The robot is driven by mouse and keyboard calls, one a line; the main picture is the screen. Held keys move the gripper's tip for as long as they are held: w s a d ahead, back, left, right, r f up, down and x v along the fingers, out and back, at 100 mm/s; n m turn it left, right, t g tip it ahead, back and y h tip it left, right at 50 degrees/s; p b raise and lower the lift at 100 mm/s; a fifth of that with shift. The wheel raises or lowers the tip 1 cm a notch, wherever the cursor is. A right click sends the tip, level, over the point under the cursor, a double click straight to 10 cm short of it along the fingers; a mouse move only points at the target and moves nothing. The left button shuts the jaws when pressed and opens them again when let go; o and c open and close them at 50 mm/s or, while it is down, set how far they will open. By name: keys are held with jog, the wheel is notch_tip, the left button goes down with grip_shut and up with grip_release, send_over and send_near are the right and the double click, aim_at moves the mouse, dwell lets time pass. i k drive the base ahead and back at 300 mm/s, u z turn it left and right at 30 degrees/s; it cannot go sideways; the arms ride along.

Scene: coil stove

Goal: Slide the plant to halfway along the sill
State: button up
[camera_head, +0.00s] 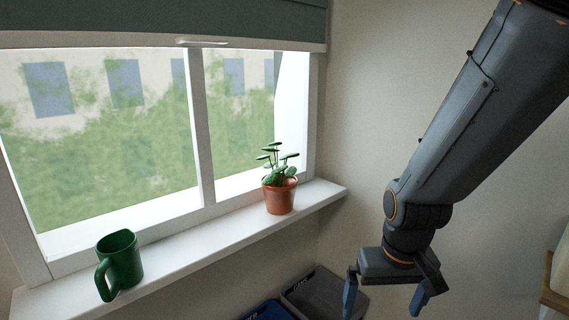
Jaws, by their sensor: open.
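The plant (280,193) is a small green leafy plant in a terracotta pot. It stands upright toward the right end of the white window sill (205,238), close to the window frame. My gripper (384,303) is at the lower right of the picture, pointing down, with its two fingers apart and nothing between them. It is to the right of the plant and the sill's end, and is not touching either.
A green mug (120,264) stands on the left part of the sill, its handle toward the front left. The sill between mug and plant is clear. Below are a grey bin (324,290) and a blue bin (266,311). A dark blind (160,18) hangs above the window.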

aim_at(279, 194)
jog(key=u, duration=0.55)
